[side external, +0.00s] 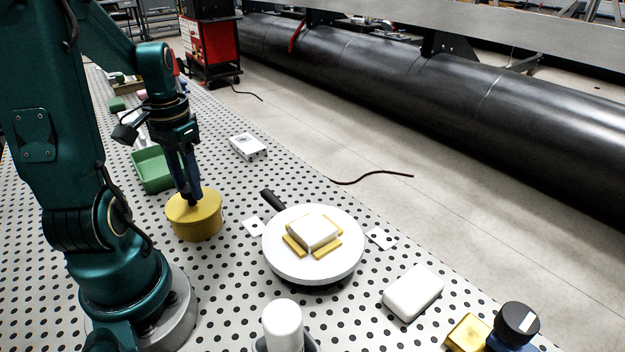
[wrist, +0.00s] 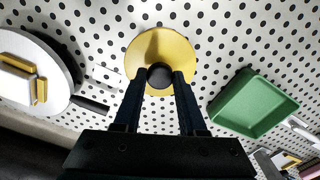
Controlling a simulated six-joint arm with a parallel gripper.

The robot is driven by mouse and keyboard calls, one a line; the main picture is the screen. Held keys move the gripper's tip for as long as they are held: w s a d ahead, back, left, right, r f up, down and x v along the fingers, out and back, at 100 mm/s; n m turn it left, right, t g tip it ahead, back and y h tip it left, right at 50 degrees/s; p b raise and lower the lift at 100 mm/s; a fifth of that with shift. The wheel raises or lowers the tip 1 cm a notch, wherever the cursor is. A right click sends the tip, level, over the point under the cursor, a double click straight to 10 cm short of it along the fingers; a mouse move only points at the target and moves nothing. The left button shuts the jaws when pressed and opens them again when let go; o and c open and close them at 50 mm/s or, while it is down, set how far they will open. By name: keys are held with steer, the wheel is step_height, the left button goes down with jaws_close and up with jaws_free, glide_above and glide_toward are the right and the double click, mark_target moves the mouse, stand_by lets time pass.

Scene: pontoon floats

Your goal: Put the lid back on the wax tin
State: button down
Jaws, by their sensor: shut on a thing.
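The yellow round wax tin (side external: 197,228) stands upright on the perforated table, in front of my arm. Its yellow lid (side external: 211,203) is over it, and no clear gap shows between the two. In the wrist view the lid (wrist: 160,48) is a yellow disc with a dark round knob (wrist: 160,76). My gripper (side external: 191,200) points down over the tin with its fingers shut on the knob; the fingertips also show in the wrist view (wrist: 163,78). The inside of the tin is hidden.
A green tray (side external: 152,172) stands close behind the tin. A round white plate (side external: 278,262) with a dark handle, carrying a white block and yellow strips, is to the right. A white block (side external: 413,292) and a dark-capped item (side external: 517,322) lie toward the front right.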

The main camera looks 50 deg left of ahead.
stand_by(0.4)
jaws_free()
stand_by(0.4)
steer(key=shift+r, duration=3.5)
jaws_close()
